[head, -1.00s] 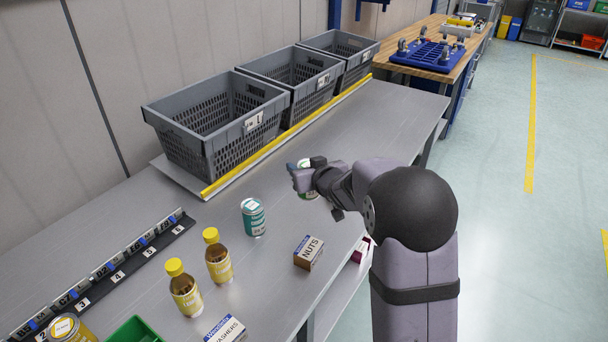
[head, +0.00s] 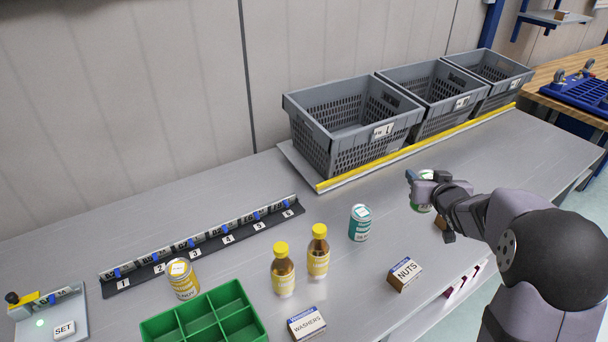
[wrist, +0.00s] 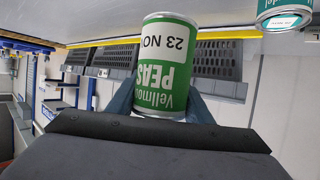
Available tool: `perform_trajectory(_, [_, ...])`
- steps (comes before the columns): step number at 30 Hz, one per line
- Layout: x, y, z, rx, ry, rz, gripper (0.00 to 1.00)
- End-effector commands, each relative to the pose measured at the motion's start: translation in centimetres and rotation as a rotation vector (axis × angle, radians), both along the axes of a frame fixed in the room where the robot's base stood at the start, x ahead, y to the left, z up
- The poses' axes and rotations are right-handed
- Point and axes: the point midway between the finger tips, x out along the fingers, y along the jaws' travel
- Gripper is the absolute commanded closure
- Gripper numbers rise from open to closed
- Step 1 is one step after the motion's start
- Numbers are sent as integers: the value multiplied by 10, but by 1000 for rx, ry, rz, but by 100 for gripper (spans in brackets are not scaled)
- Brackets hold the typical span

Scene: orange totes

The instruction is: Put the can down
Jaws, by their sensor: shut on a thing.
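A green can labelled peas (wrist: 166,75), with a white date label, is held between the two fingers of my gripper (wrist: 160,103) in the wrist view. In the head view the can (head: 422,194) is partly hidden by my gripper (head: 418,184), which is at the right part of the grey bench. The gripper is shut on the can. Whether the can touches the bench top I cannot tell.
A teal can (head: 360,223) stands left of my gripper. Two yellow-capped bottles (head: 318,252), a NUTS box (head: 405,274), a WASHERS box (head: 307,324), a yellow can (head: 183,279) and a green divided tray (head: 205,315) are nearby. Grey crates (head: 352,118) stand behind a yellow strip.

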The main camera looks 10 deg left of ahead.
Motion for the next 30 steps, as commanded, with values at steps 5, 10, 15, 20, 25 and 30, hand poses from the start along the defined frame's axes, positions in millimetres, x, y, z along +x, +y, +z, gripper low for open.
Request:
perform_trajectory(5, [-1, 36, 2, 1, -4, 58, 91])
perform_trajectory(10, [-8, 100, 1, 1, -3, 160, 91])
perform_trajectory(15, [-27, 180, 0, 1, -3, 289, 91])
perform_trajectory(20, [-52, 254, 3, 1, -5, 413, 91])
perform_trajectory(25, [-87, 329, 9, 2, -5, 549, 91])
perform_trajectory(30, [-130, 400, 16, 1, -5, 696, 91])
